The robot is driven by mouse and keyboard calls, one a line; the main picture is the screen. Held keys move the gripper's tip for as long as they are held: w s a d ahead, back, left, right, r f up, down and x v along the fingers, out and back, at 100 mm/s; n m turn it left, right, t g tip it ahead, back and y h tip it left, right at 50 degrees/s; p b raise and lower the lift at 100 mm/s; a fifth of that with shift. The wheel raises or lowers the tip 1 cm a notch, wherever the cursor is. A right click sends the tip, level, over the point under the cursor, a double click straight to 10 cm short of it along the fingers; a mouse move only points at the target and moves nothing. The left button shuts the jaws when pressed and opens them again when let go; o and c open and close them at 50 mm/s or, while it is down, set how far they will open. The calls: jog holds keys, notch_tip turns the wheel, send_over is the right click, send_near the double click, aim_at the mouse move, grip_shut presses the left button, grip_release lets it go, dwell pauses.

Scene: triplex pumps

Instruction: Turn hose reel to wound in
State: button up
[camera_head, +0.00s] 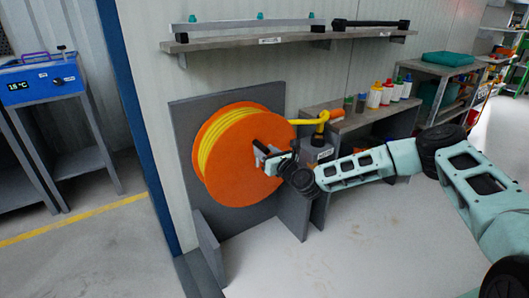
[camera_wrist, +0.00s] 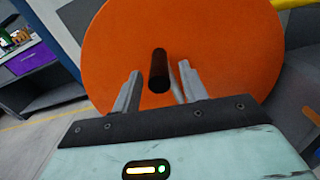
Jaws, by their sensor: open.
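The hose reel (camera_head: 228,165) is a large orange drum with yellow hose wound on it, mounted on a dark grey panel (camera_head: 182,125). Its orange face fills much of the wrist view (camera_wrist: 215,50). A black crank handle (camera_wrist: 159,68) sticks out from the face toward me. My gripper (camera_head: 262,155) is at the reel's face, at its right side in the head view. In the wrist view my gripper (camera_wrist: 160,82) is open, with one finger on each side of the handle. I cannot tell whether either finger touches it. Yellow hose (camera_head: 300,121) runs right to an orange nozzle (camera_head: 336,114).
A shelf (camera_head: 240,43) hangs above the reel. A workbench with several bottles (camera_head: 375,95) stands to the right, behind my arm. A blue device (camera_head: 42,80) sits on a table at the left. The floor in front (camera_head: 330,255) is clear.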

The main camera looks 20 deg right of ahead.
jog(key=shift+w+a, duration=0.2)
jog(key=shift+w, duration=0.4)
grip_shut()
jog(key=shift+w+d+f+m+b, duration=0.1)
jog(key=shift+d+f+m+b, duration=0.2)
jog(key=shift+b, duration=0.4)
jog(key=shift+d+m+b, duration=0.25)
jog(key=shift+m+b, duration=0.05)
jog(key=shift+b, duration=0.05)
jog(key=shift+w+d+r, duration=0.1)
jog(key=shift+r, duration=0.2)
grip_release()
